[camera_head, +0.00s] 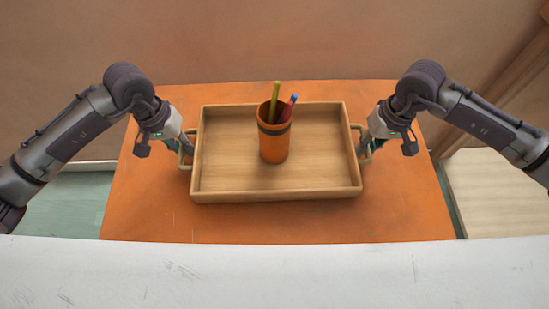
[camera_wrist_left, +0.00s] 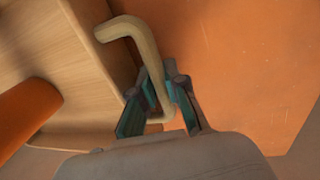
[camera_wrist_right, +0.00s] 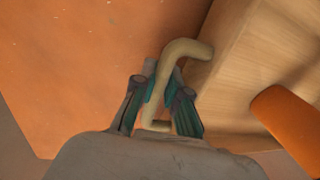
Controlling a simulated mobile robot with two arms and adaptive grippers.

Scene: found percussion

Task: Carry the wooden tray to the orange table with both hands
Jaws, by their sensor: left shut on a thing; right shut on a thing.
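The wooden tray (camera_head: 225,180) is in the middle of the head view, level, over the orange table (camera_head: 320,225). I cannot tell whether it touches the tabletop. An orange cup (camera_head: 274,145) with a dark band and pencils stands upright in it. My left gripper (camera_head: 185,150) is shut on the tray's left handle, which shows between the fingers in the left wrist view (camera_wrist_left: 160,100). My right gripper (camera_head: 365,148) is shut on the right handle, seen between the fingers in the right wrist view (camera_wrist_right: 163,100). The fingertips are partly hidden in the head view.
A white surface (camera_head: 280,275) crosses the bottom of the head view. A plain brown wall (camera_head: 270,40) stands behind the table. The orange tabletop is bare around the tray. A pale panel (camera_head: 495,195) lies to the right and green floor (camera_head: 70,205) to the left.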

